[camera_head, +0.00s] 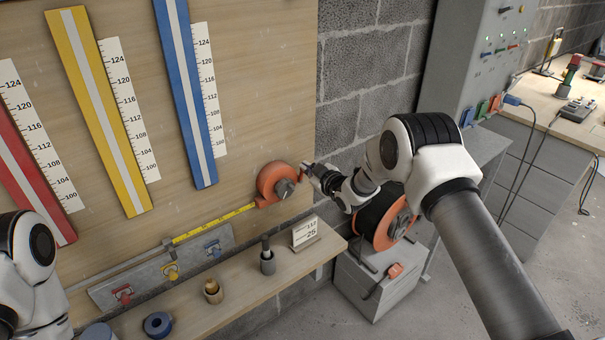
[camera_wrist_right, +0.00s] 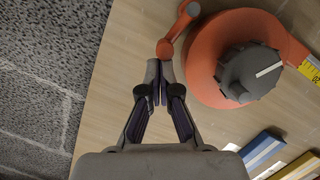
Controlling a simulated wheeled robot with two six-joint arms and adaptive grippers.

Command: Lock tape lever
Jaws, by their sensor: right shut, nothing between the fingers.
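The orange tape measure (camera_head: 270,180) is at the right end of the wooden board, with its yellow tape (camera_head: 215,222) drawn out to the left. In the right wrist view its round orange body (camera_wrist_right: 215,60) carries a dark grey knob (camera_wrist_right: 252,72) with a white line. A small orange lever (camera_wrist_right: 178,30) angles out from the body's side and ends in a round tip. My right gripper (camera_head: 309,172) is shut and empty beside the tape measure. Its fingertips (camera_wrist_right: 159,72) are right at the lever's round tip; I cannot tell whether they touch. My left gripper is out of view.
A narrow shelf (camera_head: 225,290) below holds a small number card (camera_head: 306,232) and several small fittings. Red, yellow and blue strips (camera_head: 187,90) with scales hang on the board. An orange-sided reel (camera_head: 392,222) stands behind my right forearm, by a grey block wall (camera_head: 365,65).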

